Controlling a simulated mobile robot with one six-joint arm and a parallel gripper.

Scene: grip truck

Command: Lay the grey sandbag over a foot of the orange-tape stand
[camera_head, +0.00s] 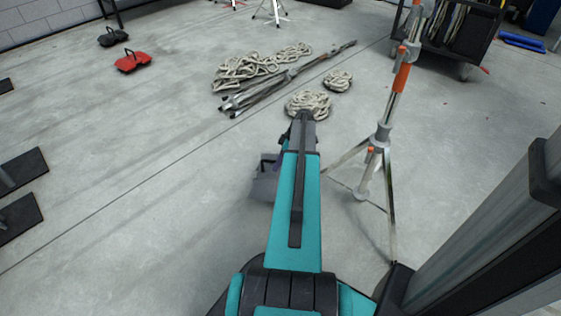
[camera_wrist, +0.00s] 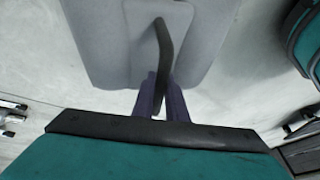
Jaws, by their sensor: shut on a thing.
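The grey sandbag (camera_wrist: 95,40) hangs by its dark strap handle (camera_wrist: 165,45) from my gripper (camera_wrist: 161,82), whose two purple fingers are shut on the strap. In the head view the sandbag (camera_head: 264,188) shows just left of my teal arm, which hides part of it and most of the gripper. The orange-tape stand (camera_head: 383,132) is upright to the right of my arm, with orange bands on its column and splayed metal legs. The sandbag is apart from the stand, with my arm between them in the picture. One foot is partly hidden behind my arm.
Coiled ropes (camera_head: 307,103) and a folded stand (camera_head: 262,92) lie on the floor ahead. A red sandbag (camera_head: 133,61) and a black one (camera_head: 112,37) lie far left. A dark cart (camera_head: 462,47) stands at the upper right.

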